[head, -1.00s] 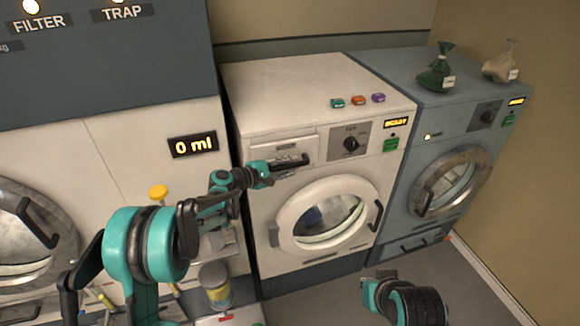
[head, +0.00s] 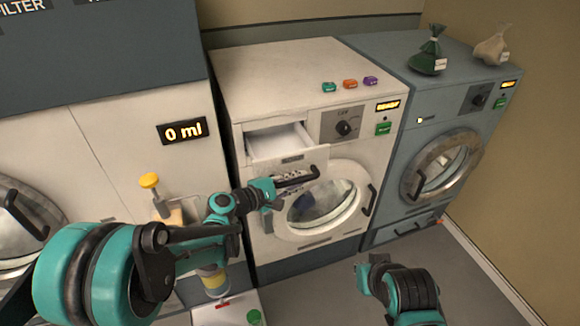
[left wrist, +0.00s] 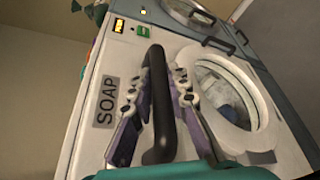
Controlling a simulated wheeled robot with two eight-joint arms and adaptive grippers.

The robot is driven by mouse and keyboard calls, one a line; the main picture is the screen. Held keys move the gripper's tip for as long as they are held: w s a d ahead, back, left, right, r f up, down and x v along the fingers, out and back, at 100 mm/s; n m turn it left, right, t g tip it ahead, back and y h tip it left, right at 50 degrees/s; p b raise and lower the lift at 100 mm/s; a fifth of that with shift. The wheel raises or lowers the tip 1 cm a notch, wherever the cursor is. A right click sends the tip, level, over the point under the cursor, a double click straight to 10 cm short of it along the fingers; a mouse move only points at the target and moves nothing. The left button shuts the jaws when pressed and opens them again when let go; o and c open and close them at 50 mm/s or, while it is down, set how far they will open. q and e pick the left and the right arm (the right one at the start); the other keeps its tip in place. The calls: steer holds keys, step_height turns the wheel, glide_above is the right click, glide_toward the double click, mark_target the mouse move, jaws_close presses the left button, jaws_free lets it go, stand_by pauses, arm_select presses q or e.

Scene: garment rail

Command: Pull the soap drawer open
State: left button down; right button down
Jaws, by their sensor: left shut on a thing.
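The soap drawer (head: 283,146) of the white washing machine stands pulled out, its hollow inside showing from above. Its front carries a dark bar handle (head: 298,178) and a SOAP label, which reads clearly in the left wrist view (left wrist: 106,102). My left gripper (head: 280,186) is at the drawer front, shut on the handle. In the left wrist view the dark handle (left wrist: 158,105) runs between the two fingers. My right gripper (head: 375,268) is low at the front right, away from the machine; its fingers are too unclear to judge.
The round washer door (head: 322,207) is closed just below the drawer. Three coloured pods (head: 349,84) lie on the machine top. A blue-grey machine (head: 450,130) with two bags (head: 430,52) stands right. A dispenser reading 0 ml (head: 185,131) is left. Floor in front is clear.

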arm_select(q)
steer(key=shift+s+d, duration=0.25)
steer(key=shift+s, duration=0.5)
steer(key=shift+s+d, duration=0.25)
steer(key=shift+s, duration=0.5)
steer(key=shift+s+d, duration=0.25)
steer(key=shift+s, duration=0.5)
steer(key=c, duration=1.4)
jaws_free()
steer(key=shift+c, duration=0.2)
steer(key=shift+w, duration=0.1)
steer(key=v, duration=1.2)
steer(key=shift+f, duration=0.15)
